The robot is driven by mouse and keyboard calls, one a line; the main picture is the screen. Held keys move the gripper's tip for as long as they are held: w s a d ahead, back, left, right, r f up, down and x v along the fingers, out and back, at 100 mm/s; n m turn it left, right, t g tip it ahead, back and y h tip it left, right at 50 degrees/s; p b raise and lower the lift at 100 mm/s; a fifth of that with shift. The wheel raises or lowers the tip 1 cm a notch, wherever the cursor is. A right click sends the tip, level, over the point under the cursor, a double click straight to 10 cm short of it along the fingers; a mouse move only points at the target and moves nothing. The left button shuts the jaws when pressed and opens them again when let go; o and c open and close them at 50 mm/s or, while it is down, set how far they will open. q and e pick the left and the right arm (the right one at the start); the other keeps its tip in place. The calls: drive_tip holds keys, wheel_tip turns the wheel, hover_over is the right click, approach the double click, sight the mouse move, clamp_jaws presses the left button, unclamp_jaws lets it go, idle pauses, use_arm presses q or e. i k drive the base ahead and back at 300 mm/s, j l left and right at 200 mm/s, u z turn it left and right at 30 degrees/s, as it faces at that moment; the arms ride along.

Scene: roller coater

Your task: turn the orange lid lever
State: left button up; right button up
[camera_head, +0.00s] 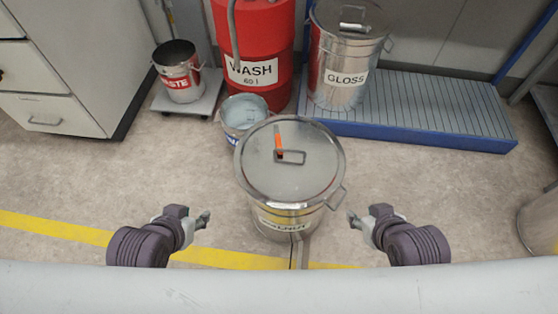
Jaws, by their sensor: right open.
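The orange lid lever (278,141) is a short narrow piece on the round grey metal lid (262,172) of a steel drum (262,207). It stands beside the lid's bar handle (291,157) and points toward the back of the lid. The drum's label appears to read WALNUT. My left gripper (204,219) is low to the left of the drum, apart from it; its finger opening is too small to judge. My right gripper (352,218) is open and empty to the right of the drum. Neither gripper touches the lever.
Behind the drum stand a small pail (243,112), a red WASH barrel (268,35) and a GLOSS drum (345,85) on a blue-edged platform (430,105). A WASTE bucket (180,80) and a cabinet (60,75) are at left. Floor beside the drum is clear.

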sight(278, 142)
drive_tip(key=u, duration=0.4)
drive_tip(key=k+u, duration=0.1)
drive_tip(key=u, duration=0.65)
drive_tip(key=k+j+u, duration=0.1)
drive_tip(key=u, duration=0.25)
drive_tip(key=l+u, duration=0.1)
drive_tip(key=l, duration=0.35)
drive_tip(key=k+l+u, duration=0.15)
drive_tip(key=l, duration=0.35)
drive_tip(key=k+l+u, duration=0.1)
drive_tip(key=l, duration=0.35)
drive_tip(key=k+l+u, duration=0.1)
drive_tip(key=l, duration=0.35)
drive_tip(key=k+l+u, duration=0.15)
drive_tip(key=l, duration=0.3)
